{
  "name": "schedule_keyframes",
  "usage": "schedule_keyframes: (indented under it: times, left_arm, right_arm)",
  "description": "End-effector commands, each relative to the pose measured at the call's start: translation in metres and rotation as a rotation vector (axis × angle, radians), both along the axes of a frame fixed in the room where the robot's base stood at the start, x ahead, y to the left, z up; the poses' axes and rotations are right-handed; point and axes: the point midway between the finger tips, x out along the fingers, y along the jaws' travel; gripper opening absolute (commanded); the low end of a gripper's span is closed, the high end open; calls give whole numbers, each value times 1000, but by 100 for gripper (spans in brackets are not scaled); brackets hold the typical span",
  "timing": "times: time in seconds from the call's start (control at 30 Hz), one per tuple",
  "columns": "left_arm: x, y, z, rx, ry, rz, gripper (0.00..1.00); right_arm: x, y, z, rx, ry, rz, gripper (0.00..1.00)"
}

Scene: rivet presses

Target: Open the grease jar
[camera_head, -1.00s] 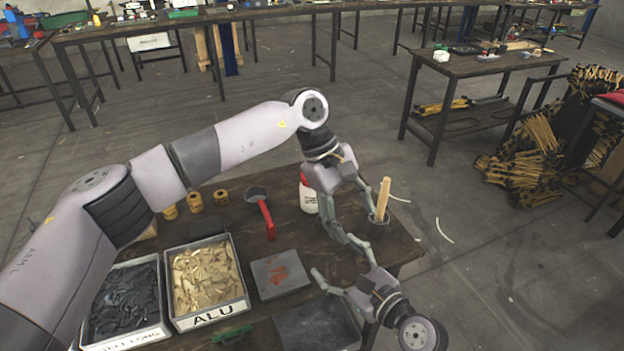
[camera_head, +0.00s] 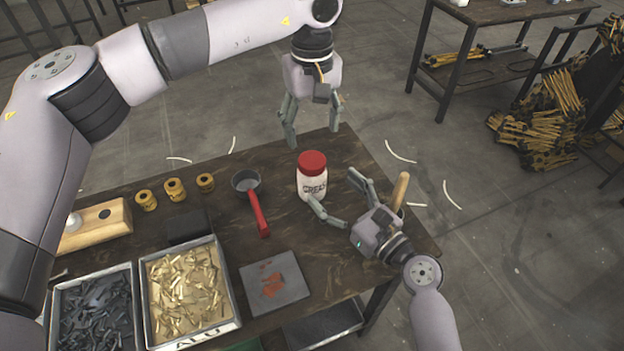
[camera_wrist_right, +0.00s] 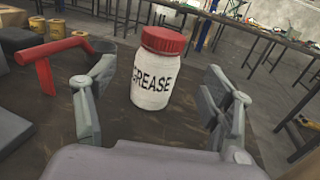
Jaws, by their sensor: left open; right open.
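The grease jar (camera_head: 312,180) is white with a red lid (camera_head: 312,160) on it and stands upright on the dark wooden table. My left gripper (camera_head: 308,141) is open and empty, pointing down above and behind the jar, not touching it. My right gripper (camera_head: 331,197) is open, with its fingers low on the right side of the jar. In the right wrist view the jar (camera_wrist_right: 152,75) stands ahead between the spread fingers of my right gripper (camera_wrist_right: 152,95), apart from both, its GREASE label facing the camera.
A red-handled ladle (camera_head: 257,208) lies left of the jar. A wooden handle (camera_head: 400,190) stands behind my right gripper. Bins of gold (camera_head: 237,300) and dark parts (camera_head: 132,310), a grey plate (camera_head: 297,284) and several yellow cylinders (camera_head: 174,189) share the table.

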Motion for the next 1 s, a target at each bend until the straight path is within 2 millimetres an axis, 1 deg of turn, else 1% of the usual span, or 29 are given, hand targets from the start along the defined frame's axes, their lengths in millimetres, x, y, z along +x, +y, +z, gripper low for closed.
schedule_keyframes:
  times: [0.03, 0.07, 0.13, 0.3, 0.5, 0.67, 0.9, 1.0]
  left_arm:
    - [0, 0, 0, 0, 0, 1, 63]
    - [0, 0, 0, 0, 1, 1, 63]
    - [0, 0, 0, -1, 1, 1, 63]
    - [0, 0, 0, -1, 1, 1, 63]
    - [0, 0, 0, -1, 1, 1, 63]
    - [0, 0, 0, -1, 1, 1, 63]
    - [0, 0, 0, -1, 1, 1, 63]
    - [0, 0, 0, -1, 1, 1, 63]
  right_arm:
    - [0, 0, -12, 1, 7, 1, 75]
    - [0, 0, -18, 1, 7, 0, 75]
    - [12, 9, -15, 4, -4, -2, 75]
    - [36, 28, -15, 2, -2, -1, 75]
    - [54, 41, -16, 1, -1, -1, 75]
    - [59, 46, -16, 0, 0, -1, 75]
    - [59, 46, -16, 0, 0, -1, 75]
    - [60, 46, -16, 0, 0, -1, 69]
